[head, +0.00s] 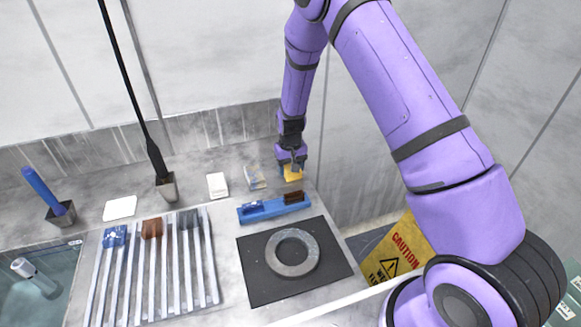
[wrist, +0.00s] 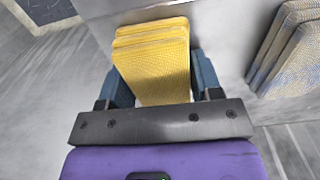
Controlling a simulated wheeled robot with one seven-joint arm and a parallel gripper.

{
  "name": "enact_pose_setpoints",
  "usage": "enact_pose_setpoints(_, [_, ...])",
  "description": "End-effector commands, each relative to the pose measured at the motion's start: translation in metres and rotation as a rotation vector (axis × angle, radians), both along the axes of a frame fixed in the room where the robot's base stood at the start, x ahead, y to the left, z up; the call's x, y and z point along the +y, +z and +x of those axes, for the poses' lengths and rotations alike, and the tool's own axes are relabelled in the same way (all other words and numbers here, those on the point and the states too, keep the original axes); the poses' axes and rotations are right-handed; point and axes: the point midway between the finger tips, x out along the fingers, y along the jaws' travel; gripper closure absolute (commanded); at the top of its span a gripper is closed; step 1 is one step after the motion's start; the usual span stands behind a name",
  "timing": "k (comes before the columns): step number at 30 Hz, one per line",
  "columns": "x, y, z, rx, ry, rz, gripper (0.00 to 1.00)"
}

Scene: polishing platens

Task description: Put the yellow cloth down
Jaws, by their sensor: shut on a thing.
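The yellow cloth (wrist: 155,62) is a folded, layered pad with a woven texture. It sits between the two fingers of my gripper (wrist: 160,85) in the wrist view, and the fingers are shut on it. In the head view the yellow cloth (head: 293,173) shows under my gripper (head: 290,165), at the back right of the counter. It is at or just above the counter top; I cannot tell whether it touches. My gripper hides part of it.
A patterned folded cloth (head: 255,178) lies just left of the yellow one. A white block (head: 217,185) is farther left. In front are a blue tray (head: 262,211) holding small pieces and a black mat (head: 252,276) with a grey ring (head: 292,253). The counter's right edge is close.

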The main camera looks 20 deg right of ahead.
Motion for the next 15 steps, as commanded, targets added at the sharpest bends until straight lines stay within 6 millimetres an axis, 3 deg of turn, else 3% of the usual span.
enact_pose_setpoints(2, [-0.0001, -0.0029, -0.0002, 0.0, 0.0, 0.0, 0.71])
enact_pose_setpoints(3, [0.0, -0.0029, -0.0002, 0.0, 0.0, 0.0, 0.34])
enact_pose_setpoints(6, [-0.0006, -0.0034, -0.0005, 0.001, 0.0, -0.001, 0.16])
enact_pose_setpoints(15, [-0.0042, -0.0048, -0.0013, 0.004, -0.003, -0.005, 0.16])
